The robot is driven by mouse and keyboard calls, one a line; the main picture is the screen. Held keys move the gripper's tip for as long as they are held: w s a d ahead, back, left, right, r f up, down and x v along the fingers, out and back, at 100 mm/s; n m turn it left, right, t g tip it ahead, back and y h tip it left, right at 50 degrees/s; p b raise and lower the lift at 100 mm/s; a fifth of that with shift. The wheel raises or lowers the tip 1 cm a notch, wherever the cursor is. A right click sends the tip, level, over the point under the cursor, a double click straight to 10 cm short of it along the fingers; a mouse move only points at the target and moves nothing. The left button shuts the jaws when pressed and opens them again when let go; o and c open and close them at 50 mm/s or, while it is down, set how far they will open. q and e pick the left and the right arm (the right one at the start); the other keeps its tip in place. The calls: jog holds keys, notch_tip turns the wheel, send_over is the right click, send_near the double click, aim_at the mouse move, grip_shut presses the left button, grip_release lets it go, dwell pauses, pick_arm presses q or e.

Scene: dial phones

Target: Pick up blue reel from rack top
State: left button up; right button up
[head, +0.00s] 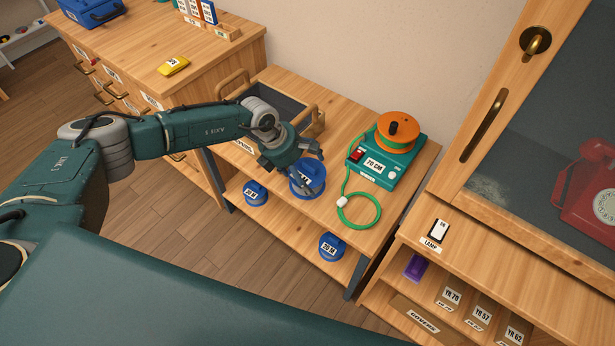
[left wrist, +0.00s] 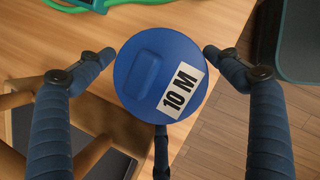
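A blue reel (head: 308,180) with a white label stands on the wooden rack top (head: 345,125), near its front edge. In the left wrist view, the blue reel (left wrist: 150,65) shows a round lid, a raised grip and the label "10 M". My left gripper (head: 292,163) is at the reel and hides part of it. In the left wrist view, my left gripper (left wrist: 160,52) is open, with fingers spread on both sides of the reel. Small gaps seem to show at the fingertips; firm contact cannot be seen. My right gripper is not in view.
A green device (head: 395,172) with an orange reel (head: 398,130) and green cable (head: 375,222) sits right of the blue reel. A wooden tray (head: 300,112) is behind the gripper. Two blue reels (head: 255,193) (head: 331,246) are on the lower shelf. A cabinet (head: 480,240) stands right.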

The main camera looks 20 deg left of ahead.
pick_arm(q)
jog(key=shift+s, duration=0.1)
jog(key=c, duration=1.1)
jog(key=shift+c, duration=0.2)
